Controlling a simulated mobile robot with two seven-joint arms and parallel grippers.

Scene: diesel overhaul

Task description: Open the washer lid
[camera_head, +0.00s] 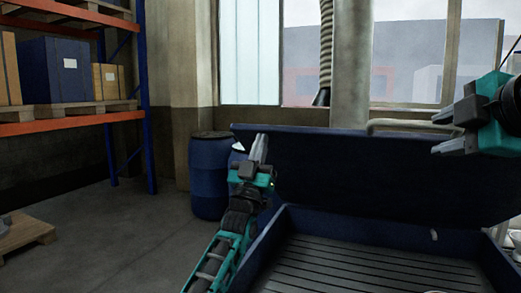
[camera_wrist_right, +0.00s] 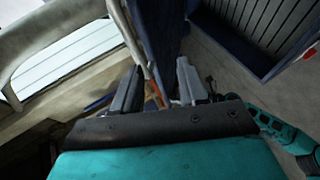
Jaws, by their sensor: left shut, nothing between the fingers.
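The washer is a dark blue basin with a slatted floor (camera_head: 365,265), in the lower right of the head view. Its dark blue lid (camera_head: 370,175) stands raised and leaning back behind the basin. My left gripper (camera_head: 258,148) is shut and empty at the lid's left end; I cannot tell if it touches the lid. My right gripper (camera_head: 436,134) is open above the lid's top edge toward the right, its fingers pointing left. In the right wrist view, the lid (camera_wrist_right: 155,40) shows edge-on beyond the gap between the open fingers (camera_wrist_right: 157,85).
A pale curved tube (camera_head: 410,124) runs just above the lid's top edge. Blue barrels (camera_head: 208,178) stand behind and left of the washer. A pallet rack (camera_head: 70,115) and a low wooden pallet (camera_head: 24,232) are at the left. The floor between is clear.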

